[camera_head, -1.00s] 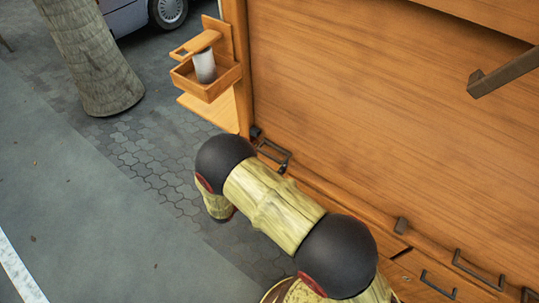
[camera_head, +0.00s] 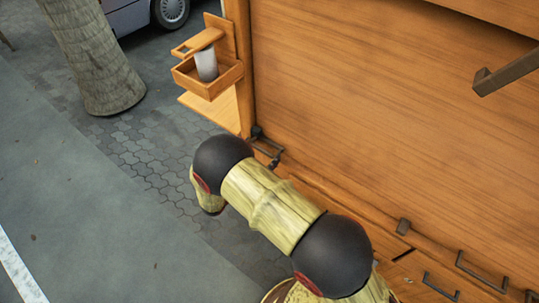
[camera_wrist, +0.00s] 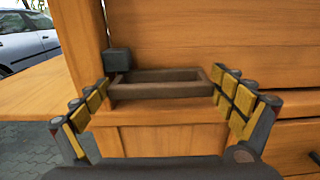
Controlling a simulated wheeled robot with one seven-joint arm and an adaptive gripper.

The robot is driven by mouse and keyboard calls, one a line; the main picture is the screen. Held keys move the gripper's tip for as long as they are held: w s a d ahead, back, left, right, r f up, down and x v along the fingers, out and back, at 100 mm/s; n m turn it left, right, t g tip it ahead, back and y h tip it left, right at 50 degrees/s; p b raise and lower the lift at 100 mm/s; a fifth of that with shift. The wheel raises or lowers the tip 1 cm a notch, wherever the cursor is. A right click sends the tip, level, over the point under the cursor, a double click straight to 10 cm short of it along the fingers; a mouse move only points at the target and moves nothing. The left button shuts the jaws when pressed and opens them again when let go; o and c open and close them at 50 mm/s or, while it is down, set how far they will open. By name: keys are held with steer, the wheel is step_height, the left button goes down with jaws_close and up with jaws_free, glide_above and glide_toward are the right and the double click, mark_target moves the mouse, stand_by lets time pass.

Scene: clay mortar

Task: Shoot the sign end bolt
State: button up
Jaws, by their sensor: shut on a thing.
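The bolt shows in the wrist view as a dark brown rectangular loop handle (camera_wrist: 160,90) beside a dark square block (camera_wrist: 117,60) at the wooden corner post. The handle's left end is close to the block; I cannot tell whether they touch. My gripper (camera_wrist: 163,83) is shut on the bolt handle lengthwise, with yellow-padded fingers at its left and right ends. In the head view the handle (camera_head: 267,150) lies low at the left corner of the wooden stand.
A wooden holder (camera_head: 222,83) with a whitish cup (camera_head: 206,66) juts from the stand's left side. Paving left of the stand is open; a tree trunk (camera_head: 95,65) and a car stand beyond.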

steer(key=shift+w+a, duration=0.35)
steer(key=shift+a, duration=0.1)
steer(key=shift+r, duration=0.1)
steer(key=o, duration=1.3)
steer(key=shift+w, duration=0.1)
steer(key=v, duration=1.2)
